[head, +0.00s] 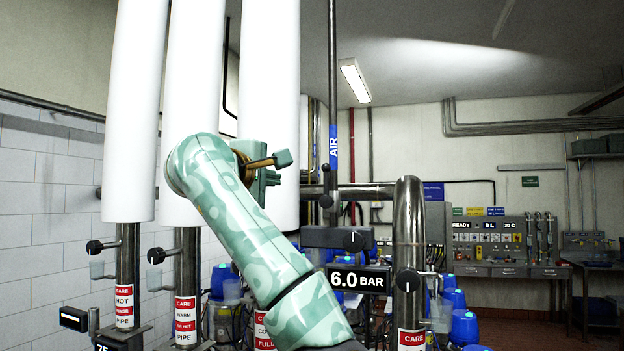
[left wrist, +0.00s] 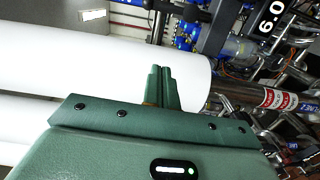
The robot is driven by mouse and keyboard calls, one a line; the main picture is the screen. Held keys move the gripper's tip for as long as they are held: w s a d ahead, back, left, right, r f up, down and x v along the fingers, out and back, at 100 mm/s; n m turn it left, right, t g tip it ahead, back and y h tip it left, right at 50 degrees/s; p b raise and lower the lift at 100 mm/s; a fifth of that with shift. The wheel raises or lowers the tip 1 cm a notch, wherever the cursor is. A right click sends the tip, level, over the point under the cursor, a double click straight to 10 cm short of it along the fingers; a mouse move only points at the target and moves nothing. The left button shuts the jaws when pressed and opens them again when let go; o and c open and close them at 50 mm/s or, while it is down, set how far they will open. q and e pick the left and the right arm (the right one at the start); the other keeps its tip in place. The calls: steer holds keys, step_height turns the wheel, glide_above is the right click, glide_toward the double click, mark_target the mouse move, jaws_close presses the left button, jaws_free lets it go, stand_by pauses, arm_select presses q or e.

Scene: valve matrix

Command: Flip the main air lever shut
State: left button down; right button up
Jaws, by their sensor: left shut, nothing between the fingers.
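A thin vertical pipe with a blue AIR label (head: 333,147) stands right of the white-wrapped pipes. Just below the label is a dark valve fitting with a small handle and round knob (head: 326,201), likely the main air lever; its exact position is too small to tell. My left gripper (head: 284,158) is raised in front of the third white pipe, left of the AIR pipe and apart from the knob in the picture. In the left wrist view its green fingers (left wrist: 165,88) are together with nothing between them. My right gripper is not in view.
Thick white-wrapped pipes (head: 270,90) hang close behind my left arm. A metal pipe (head: 409,250) bends down at the right, beside a 6.0 BAR display (head: 357,279). Blue-capped valves (head: 464,327) crowd below. A control panel (head: 490,245) stands on the far wall.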

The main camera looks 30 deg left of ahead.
mark_target(293, 175)
arm_select(q)
steer(key=shift+d+r, duration=0.15)
steer(key=shift+r, duration=0.4)
steer(key=p+x, duration=0.2)
steer(key=x, duration=0.2)
steer(key=p+x, duration=0.2)
steer(key=x, duration=0.3)
steer(key=shift+w+r+p, duration=0.2)
steer(key=shift+w+p, duration=0.1)
steer(key=shift+p, duration=0.05)
steer(key=d, duration=0.1)
steer(key=w+d+p, duration=0.1)
steer(key=w+d, duration=0.1)
steer(key=shift+d+f, duration=0.2)
steer(key=shift+d, duration=0.1)
